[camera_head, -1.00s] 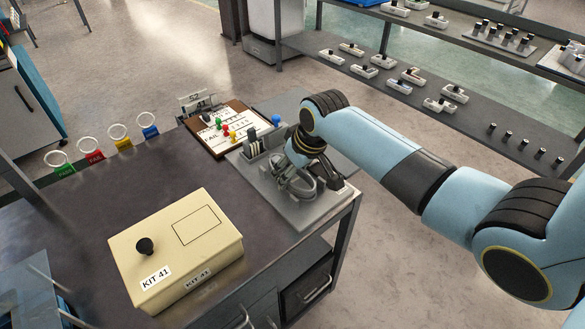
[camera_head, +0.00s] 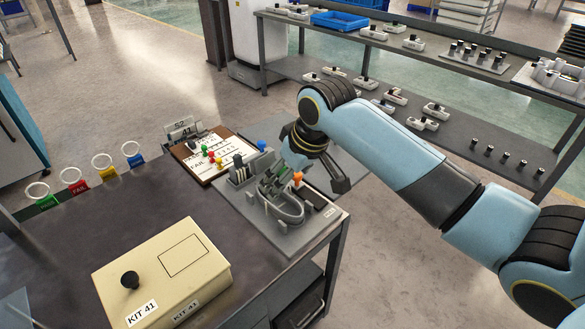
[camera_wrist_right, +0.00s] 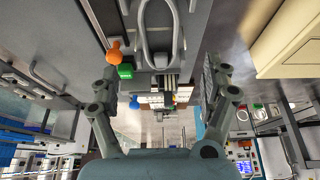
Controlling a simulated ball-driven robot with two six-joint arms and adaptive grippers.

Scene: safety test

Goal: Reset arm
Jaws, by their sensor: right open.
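My right gripper (camera_head: 318,172) hangs over the right end of the grey test fixture (camera_head: 290,240), with its arm coming in from the right. The fixture carries a looped grey handle or cable (camera_head: 285,208), also in the wrist view (camera_wrist_right: 158,50), and an orange knob (camera_head: 298,178) beside the gripper. The wrist view shows this orange knob (camera_wrist_right: 115,50) and a green block (camera_wrist_right: 125,71). Whether the gripper touches the fixture is unclear. My left gripper is not in view.
A cream box marked KIT 41 (camera_head: 165,275) stands on the dark table (camera_head: 110,210). Coloured ring holders (camera_head: 103,162) line the table's far edge. A shelf rack (camera_head: 410,70) stands beyond open floor.

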